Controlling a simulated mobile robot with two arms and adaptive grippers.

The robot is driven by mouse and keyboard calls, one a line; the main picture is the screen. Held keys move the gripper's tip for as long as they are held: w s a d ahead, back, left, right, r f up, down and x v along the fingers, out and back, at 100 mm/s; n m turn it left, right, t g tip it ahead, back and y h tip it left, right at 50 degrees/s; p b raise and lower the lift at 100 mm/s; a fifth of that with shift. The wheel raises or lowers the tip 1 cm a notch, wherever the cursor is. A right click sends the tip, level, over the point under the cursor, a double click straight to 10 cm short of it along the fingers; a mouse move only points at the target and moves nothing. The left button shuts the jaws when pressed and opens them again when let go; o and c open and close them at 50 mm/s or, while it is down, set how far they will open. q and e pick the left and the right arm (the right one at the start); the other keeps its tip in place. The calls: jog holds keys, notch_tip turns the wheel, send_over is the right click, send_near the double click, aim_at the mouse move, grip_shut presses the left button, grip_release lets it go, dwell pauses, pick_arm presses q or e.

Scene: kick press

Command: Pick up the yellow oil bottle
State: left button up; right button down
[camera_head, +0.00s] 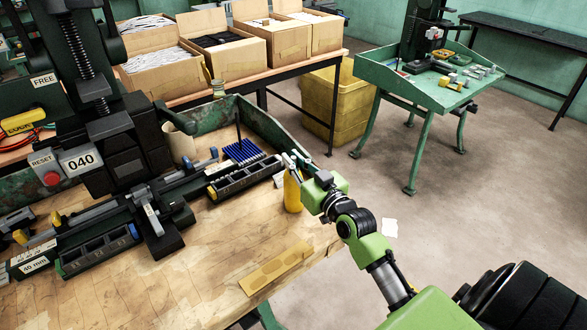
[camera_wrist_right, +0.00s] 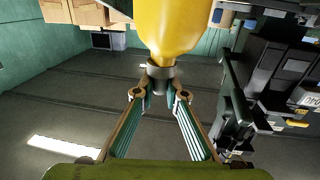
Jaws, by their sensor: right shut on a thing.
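The yellow oil bottle (camera_head: 292,194) is upright at the right end of the wooden workbench (camera_head: 215,290), close to its edge. I cannot tell whether its base touches the bench. My right gripper (camera_head: 295,160) is at the top of the bottle and is shut on its neck. In the right wrist view, the bottle (camera_wrist_right: 173,28) fills the top middle, with its grey collar between the fingertips of my right gripper (camera_wrist_right: 160,82). The fingers hide part of the bottle's top. My left gripper is not in view.
The black press (camera_head: 125,160) and its rails fill the left of the bench. A blue-pinned rack (camera_head: 240,152) and a green metal edge (camera_head: 270,125) are close behind the bottle. A yellow strip (camera_head: 275,268) lies in front. The floor to the right is mostly clear.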

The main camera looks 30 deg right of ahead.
jog(key=shift+r, duration=0.8)
jog(key=s+a+r+p, duration=0.1)
jog(key=s+a+r, duration=0.2)
jog(key=s+r, duration=0.2)
jog(key=s+a+r+p, duration=0.2)
jog(key=s+a+r, duration=0.1)
jog(key=s+r, duration=0.3)
jog(key=shift+s+a+r, duration=0.25)
jog(key=shift+s+r, duration=0.05)
jog(key=shift+s, duration=0.4)
jog(key=shift+f, duration=0.1)
